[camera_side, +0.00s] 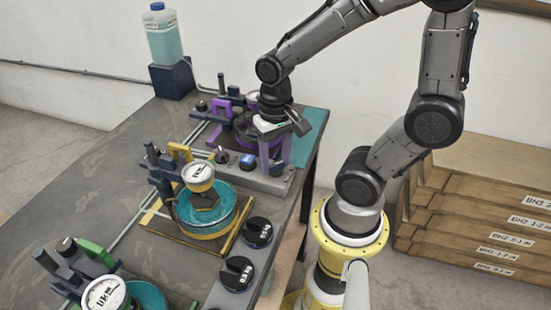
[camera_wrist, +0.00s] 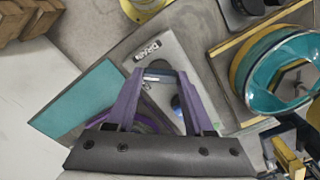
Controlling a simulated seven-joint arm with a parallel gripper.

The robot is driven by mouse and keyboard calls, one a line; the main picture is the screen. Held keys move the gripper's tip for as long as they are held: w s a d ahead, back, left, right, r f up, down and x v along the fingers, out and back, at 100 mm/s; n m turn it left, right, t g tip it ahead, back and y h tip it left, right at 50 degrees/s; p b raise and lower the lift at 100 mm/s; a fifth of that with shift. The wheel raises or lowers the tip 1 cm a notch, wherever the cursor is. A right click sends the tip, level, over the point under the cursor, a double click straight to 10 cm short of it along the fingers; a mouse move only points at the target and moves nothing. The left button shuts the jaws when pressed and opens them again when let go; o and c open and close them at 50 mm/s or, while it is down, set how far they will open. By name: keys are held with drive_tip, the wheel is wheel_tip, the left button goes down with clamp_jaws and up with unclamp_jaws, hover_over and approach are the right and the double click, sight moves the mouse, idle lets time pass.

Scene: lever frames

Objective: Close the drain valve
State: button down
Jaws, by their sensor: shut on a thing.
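A grey control panel (camera_side: 262,183) lies along the table's right edge, at the far station. My gripper (camera_side: 275,165) points down over this panel. Its two purple fingers (camera_wrist: 166,76) reach the panel and are shut on a small grey lever-like part (camera_wrist: 158,79), which I take as the drain valve's handle. The fingers hide most of it, so its angle is not clear. A blue knob (camera_side: 248,161) and a black knob (camera_side: 222,156) sit left of the fingers.
A purple clamp (camera_side: 219,113) stands behind my gripper. A teal pot with a gauge (camera_side: 199,174) and two black knobs (camera_side: 259,232) are nearer. A bottle (camera_side: 163,38) stands at the back. A teal mat (camera_wrist: 85,100) lies beside the panel at the table's edge.

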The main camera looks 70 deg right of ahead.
drive_tip(key=n, duration=0.4)
drive_tip(key=shift+n, duration=1.8)
drive_tip(key=shift+c, duration=1.4)
unclamp_jaws()
drive_tip(key=shift+r, duration=0.1)
wheel_tip(320, 180, up, 14)
